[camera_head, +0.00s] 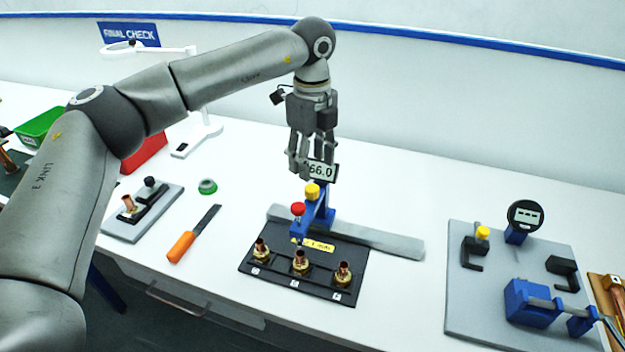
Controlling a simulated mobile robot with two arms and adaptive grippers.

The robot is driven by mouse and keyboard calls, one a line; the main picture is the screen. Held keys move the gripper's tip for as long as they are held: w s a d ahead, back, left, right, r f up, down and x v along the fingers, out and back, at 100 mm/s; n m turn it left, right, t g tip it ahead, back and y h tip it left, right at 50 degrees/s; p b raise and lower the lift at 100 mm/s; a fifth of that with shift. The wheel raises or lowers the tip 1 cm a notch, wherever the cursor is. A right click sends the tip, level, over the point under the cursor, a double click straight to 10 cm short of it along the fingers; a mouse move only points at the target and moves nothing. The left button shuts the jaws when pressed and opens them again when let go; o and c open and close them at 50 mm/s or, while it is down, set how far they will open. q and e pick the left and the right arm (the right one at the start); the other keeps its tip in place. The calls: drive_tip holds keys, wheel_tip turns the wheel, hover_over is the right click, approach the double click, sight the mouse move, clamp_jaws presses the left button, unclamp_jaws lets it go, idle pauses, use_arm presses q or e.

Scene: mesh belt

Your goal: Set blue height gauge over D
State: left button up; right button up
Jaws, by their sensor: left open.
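The blue height gauge (324,212) stands upright at the grey rail behind a black plate (320,285). Its display reads 66.0, and it has a red knob and a yellow knob. Its blue arm reaches forward over the plate, with its tip near and just behind the middle fitting (300,261). A left fitting (261,252) and a right fitting (342,275) stand on the same plate. Small labels lie before them; I cannot read which is D. My left gripper (301,170) points down, open, just above the gauge and partly covering its display. Contact is unclear.
The grey rail (392,243) runs behind the plate. An orange-handled file (182,246), a green ring (208,186) and a grey fixture (120,225) lie left. A grey board (470,325) with a dial gauge and blue vise stands right. Table between is clear.

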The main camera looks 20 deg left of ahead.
sight(312, 188)
use_arm(q)
wheel_tip(312, 188, down, 6)
drive_tip(key=shift+r+p, duration=0.15)
drive_tip(key=shift+p, duration=0.7)
drive_tip(key=shift+f, duration=0.7)
clamp_jaws()
